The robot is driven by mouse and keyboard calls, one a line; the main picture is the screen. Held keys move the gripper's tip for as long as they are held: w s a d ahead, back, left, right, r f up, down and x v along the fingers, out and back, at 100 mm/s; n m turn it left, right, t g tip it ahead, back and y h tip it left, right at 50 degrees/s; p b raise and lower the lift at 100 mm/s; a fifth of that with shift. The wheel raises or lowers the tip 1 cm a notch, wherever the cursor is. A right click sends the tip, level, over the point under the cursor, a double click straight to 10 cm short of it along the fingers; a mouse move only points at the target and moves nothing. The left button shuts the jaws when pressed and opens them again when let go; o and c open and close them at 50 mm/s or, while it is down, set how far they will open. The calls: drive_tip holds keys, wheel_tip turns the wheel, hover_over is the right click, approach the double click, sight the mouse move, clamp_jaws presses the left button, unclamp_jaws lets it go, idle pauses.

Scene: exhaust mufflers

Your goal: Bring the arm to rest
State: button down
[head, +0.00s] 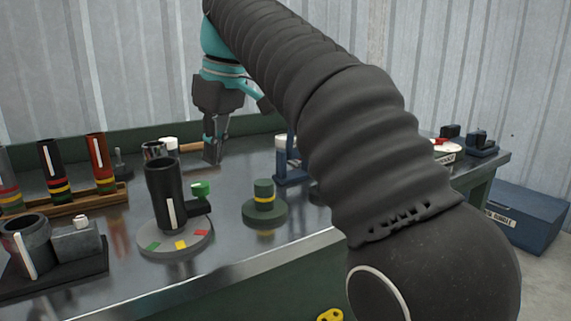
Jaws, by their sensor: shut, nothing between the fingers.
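My arm, in a dark ribbed sleeve, reaches across the right half of the head view and up to the top. My gripper (213,152) hangs from its teal wrist and points down over the back of the metal workbench (325,225). Its fingers are shut with nothing between them. It is behind the black muffler tube (166,195), which stands upright on a grey round plate with coloured marks. I cannot tell whether the fingertips touch the bench. My arm hides part of the bench's middle and right.
A wooden rack (75,200) holds several banded tubes at the left. A grey fixture (75,240) sits at the front left, a green stepped piece (264,205) right of the black tube. A blue stand (290,178) is partly behind my arm. A blue box (530,220) is on the floor.

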drive_tip(key=s+d+f+m, duration=0.2)
drive_tip(key=d+f, duration=0.1)
drive_tip(key=d, duration=0.2)
drive_tip(key=s+d+f+m+t, duration=0.1)
drive_tip(key=s+d+f+m, duration=0.1)
drive_tip(key=d, duration=0.4)
drive_tip(key=s+d+f+m+t, duration=0.1)
drive_tip(key=s+d+f+m, duration=0.1)
drive_tip(key=d, duration=0.3)
drive_tip(key=shift+d+f+m+h, duration=0.15)
drive_tip(key=shift+d+f, duration=0.05)
drive_tip(key=shift+f, duration=0.25)
drive_tip(key=shift+d+f+m+h, duration=0.15)
drive_tip(key=shift+f, duration=0.3)
drive_tip(key=s+d+f+m, duration=0.2)
drive_tip(key=s+d+f, duration=0.1)
drive_tip(key=f, duration=0.3)
drive_tip(key=s+d+f+m+t+h, duration=0.1)
drive_tip(key=s+d+f+m, duration=0.1)
drive_tip(key=s+d+f, duration=0.2)
drive_tip(key=s+d+f+m+t, duration=0.1)
drive_tip(key=s+d+f, duration=0.3)
drive_tip(key=f, duration=0.5)
drive_tip(key=shift+s+m+h, duration=0.4)
drive_tip(key=shift+s, duration=0.45)
drive_tip(key=shift+d, duration=0.1)
